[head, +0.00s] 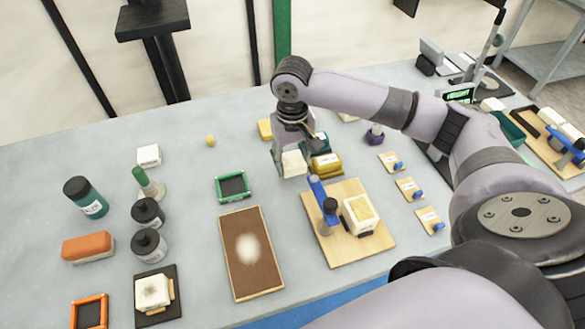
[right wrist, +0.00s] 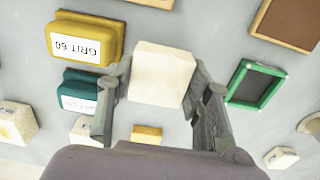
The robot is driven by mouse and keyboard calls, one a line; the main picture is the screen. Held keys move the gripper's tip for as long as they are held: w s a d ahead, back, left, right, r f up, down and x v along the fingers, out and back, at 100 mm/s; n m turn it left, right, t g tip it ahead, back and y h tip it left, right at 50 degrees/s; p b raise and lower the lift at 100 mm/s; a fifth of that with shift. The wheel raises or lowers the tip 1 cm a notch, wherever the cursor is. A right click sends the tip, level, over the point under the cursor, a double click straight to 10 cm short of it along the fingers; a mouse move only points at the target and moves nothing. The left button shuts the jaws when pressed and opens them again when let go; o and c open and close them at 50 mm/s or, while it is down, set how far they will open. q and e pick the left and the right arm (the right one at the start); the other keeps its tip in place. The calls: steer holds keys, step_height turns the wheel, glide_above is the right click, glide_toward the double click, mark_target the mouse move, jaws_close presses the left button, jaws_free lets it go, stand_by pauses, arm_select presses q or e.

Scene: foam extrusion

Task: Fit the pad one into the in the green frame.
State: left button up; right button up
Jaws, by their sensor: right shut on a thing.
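My right gripper (head: 288,160) is shut on a cream-white foam pad (head: 294,164), held above the table at the back middle. In the right wrist view the pad (right wrist: 161,74) sits between the two fingers (right wrist: 160,105). The green frame (head: 233,187), a small rectangle with a dark inside, lies on the table to the left of and nearer than the held pad. It also shows in the right wrist view (right wrist: 256,85), to the right of the gripper and apart from it. Its inside looks empty. My left gripper is not in view.
A yellow GRIT 60 block (head: 325,164) and a teal block (right wrist: 78,92) lie close beside the gripper. A brown tray (head: 270,283) and a wooden board (head: 378,247) with a blue clamp stand nearer. An orange frame (head: 76,316) lies front left.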

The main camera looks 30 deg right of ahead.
mark_target(293, 171)
step_height(293, 171, down, 4)
steer(key=shift+s+r, duration=0.1)
steer(key=shift+r, duration=0.05)
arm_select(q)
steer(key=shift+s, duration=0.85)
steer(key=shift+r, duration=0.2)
arm_select(e)
steer(key=shift+f, duration=0.25)
steer(key=o, duration=0.9)
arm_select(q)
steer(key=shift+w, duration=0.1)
arm_select(e)
steer(key=shift+o, duration=0.3)
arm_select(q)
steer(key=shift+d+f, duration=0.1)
